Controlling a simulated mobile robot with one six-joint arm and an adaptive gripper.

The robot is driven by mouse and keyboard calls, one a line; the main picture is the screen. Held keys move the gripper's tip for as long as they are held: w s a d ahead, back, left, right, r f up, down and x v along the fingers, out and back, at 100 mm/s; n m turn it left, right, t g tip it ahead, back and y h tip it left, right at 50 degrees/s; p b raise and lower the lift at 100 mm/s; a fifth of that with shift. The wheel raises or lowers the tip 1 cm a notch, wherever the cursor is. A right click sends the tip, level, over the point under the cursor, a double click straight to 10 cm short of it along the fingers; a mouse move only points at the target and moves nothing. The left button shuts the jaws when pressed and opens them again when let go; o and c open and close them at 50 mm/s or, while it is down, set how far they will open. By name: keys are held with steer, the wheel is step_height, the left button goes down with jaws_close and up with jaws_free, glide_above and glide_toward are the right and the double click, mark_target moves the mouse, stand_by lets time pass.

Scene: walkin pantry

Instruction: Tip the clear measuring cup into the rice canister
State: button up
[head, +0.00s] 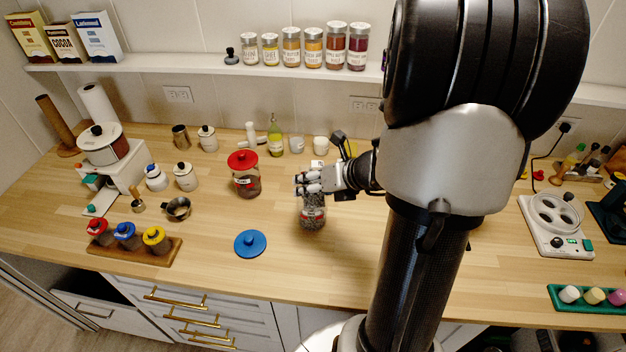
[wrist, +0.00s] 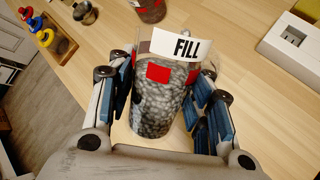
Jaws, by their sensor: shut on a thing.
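My gripper (head: 312,184) is shut on the clear measuring cup (wrist: 155,105), which stands between the two fingers in the wrist view. The cup is see-through, with a red square mark on its side and grey, grainy matter showing in or through it. In the head view, a clear vessel with grey grain and a red and white label (head: 313,216) shows just below my fingers. I cannot tell there where the cup ends and whether the rice canister is a separate vessel behind it. A white "FILL" card or label (wrist: 187,48) shows at the cup's far edge.
A blue lid (head: 250,244) lies on the counter at front left. A red-lidded jar (head: 245,175) stands left of my gripper. A wooden rack (head: 163,252) holds red-, blue- and yellow-topped jars. The counter in front of the vessel is clear.

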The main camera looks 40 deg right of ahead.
steer(key=shift+f+m+g+y+p, duration=0.45)
steer(key=shift+g+p, duration=0.4)
steer(key=shift+p, duration=2.7)
steer(key=shift+f+m+g+y+p, duration=0.2)
steer(key=shift+g+y+p, duration=0.5)
steer(key=shift+p, duration=2.85)
steer(key=shift+w+d+f+m+g+y+p, duration=0.15)
steer(key=shift+g+p, duration=0.25)
steer(key=shift+p, duration=1.55)
steer(key=shift+s+a+f+g+y+p, duration=0.1)
steer(key=shift+g+y+p, duration=0.2)
steer(key=shift+p, duration=1.6)
steer(key=shift+w+d+f+m+g+y+p, duration=0.1)
steer(key=shift+g+p, duration=0.35)
steer(key=shift+p, duration=1.5)
steer(key=shift+w+f+g+y+p, duration=0.1)
steer(key=shift+f+g+y+p, duration=0.3)
steer(key=shift+p, duration=1.3)
steer(key=shift+w+d+r+m+g, duration=0.1)
steer(key=shift+w+r+m+g, duration=0.05)
steer(key=shift+r+m+g, duration=0.15)
steer(key=shift+w+d+g+y+b, duration=0.1)
steer(key=shift+w+g+y+b, duration=0.05)
steer(key=shift+g+y+b, duration=0.3)
steer(key=shift+r+m+g+y+b, duration=0.2)
steer(key=shift+m+g+y+b, duration=0.15)
steer(key=shift+b, duration=0.15)
steer(key=shift+w+d+r+b, duration=0.1)
steer(key=shift+r+b, duration=0.1)
steer(key=shift+b, duration=0.15)
